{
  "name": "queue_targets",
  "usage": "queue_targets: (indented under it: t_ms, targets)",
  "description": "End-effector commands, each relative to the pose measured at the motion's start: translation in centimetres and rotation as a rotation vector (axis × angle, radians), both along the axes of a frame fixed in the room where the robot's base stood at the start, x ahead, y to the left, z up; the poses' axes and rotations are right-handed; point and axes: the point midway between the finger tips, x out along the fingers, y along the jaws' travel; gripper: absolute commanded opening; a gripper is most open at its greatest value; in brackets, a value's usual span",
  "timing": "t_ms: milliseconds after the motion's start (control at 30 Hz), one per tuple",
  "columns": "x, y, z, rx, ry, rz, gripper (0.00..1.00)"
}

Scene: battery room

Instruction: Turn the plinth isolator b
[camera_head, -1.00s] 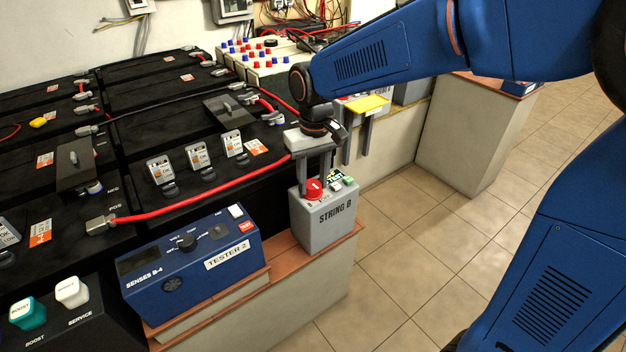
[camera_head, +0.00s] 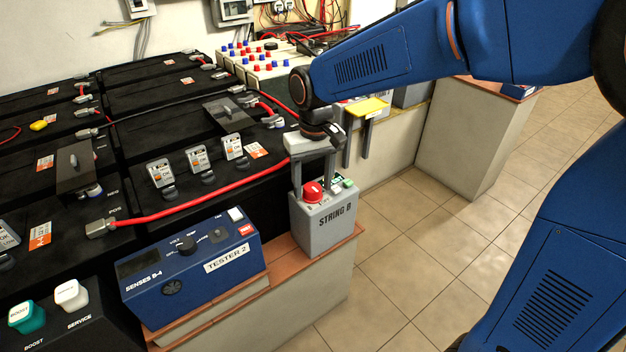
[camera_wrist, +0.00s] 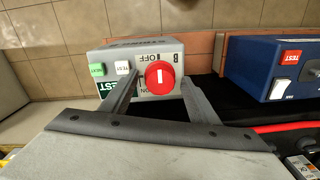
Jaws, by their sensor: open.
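A round red knob (camera_head: 313,192) with a white bar sits on top of the grey box (camera_head: 325,232) marked STRING B. In the wrist view the knob (camera_wrist: 160,77) shows its bar upright in the picture, with OFF printed above it and ON partly hidden below. My gripper (camera_head: 314,184) hangs above the box, pointing down. Its fingers stand open on either side of the knob, and gaps show beside it in the wrist view (camera_wrist: 159,82). How deep the fingertips reach beside it is hard to tell.
Green (camera_wrist: 98,70) and white (camera_wrist: 122,67) buttons sit beside the knob. The blue TESTER 2 box (camera_head: 190,262) stands left of the grey box. Black batteries with a red cable (camera_head: 200,208) lie behind. Tiled floor (camera_head: 410,270) is open to the right.

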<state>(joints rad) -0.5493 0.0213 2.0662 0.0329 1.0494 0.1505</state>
Motion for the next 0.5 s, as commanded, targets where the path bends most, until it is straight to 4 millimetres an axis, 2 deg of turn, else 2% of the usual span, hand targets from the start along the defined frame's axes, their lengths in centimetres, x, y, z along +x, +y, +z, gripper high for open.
queue_targets:
  t_ms: [133,267,500]
  targets:
    - [0.1,0.0,0.7,0.001,-0.002,0.0,0.55]
    - [0.1,0.0,2.4,0.002,-0.003,0.0,0.55]
    - [0.2,-0.1,7.1,0.002,-0.003,0.0,0.55]
